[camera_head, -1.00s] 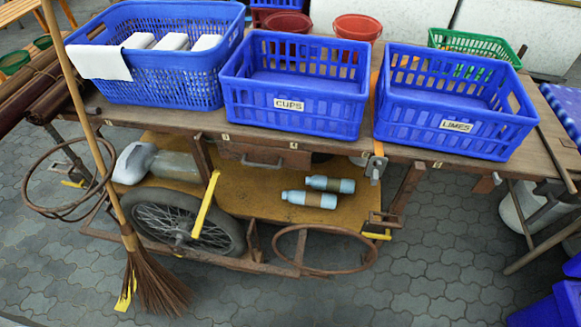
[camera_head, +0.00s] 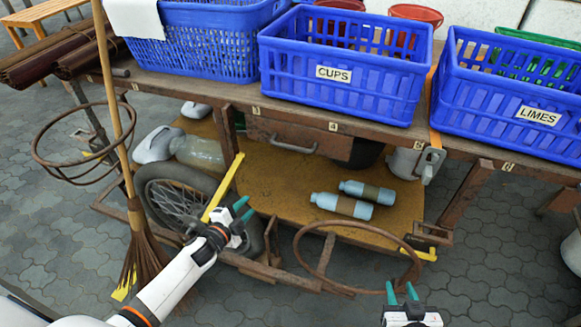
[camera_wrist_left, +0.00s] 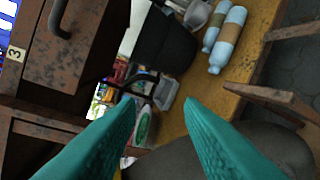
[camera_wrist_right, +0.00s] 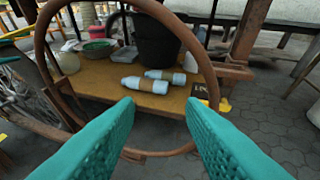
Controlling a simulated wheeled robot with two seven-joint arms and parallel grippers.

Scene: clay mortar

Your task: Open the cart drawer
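The cart drawer (camera_head: 300,140) is a rusty brown box front under the cart top, with a grey bar handle (camera_head: 293,146). The drawer looks shut. In the left wrist view the drawer front (camera_wrist_left: 85,35) and its dark handle (camera_wrist_left: 58,20) show at the upper left. My left gripper (camera_head: 242,210) is open and empty, below and left of the handle, in front of the wheel. My right gripper (camera_head: 402,291) is open and empty, low at the front right of the cart, near the rusty ring. Neither gripper touches the drawer.
Blue crates marked CUPS (camera_head: 345,65) and LIMES (camera_head: 510,90) stand on the cart top. Two blue bottles (camera_head: 342,205) lie on the lower shelf. A rusty ring (camera_head: 357,288), a wheel (camera_head: 170,195) and a broom (camera_head: 140,230) are in front. The paved floor at right is open.

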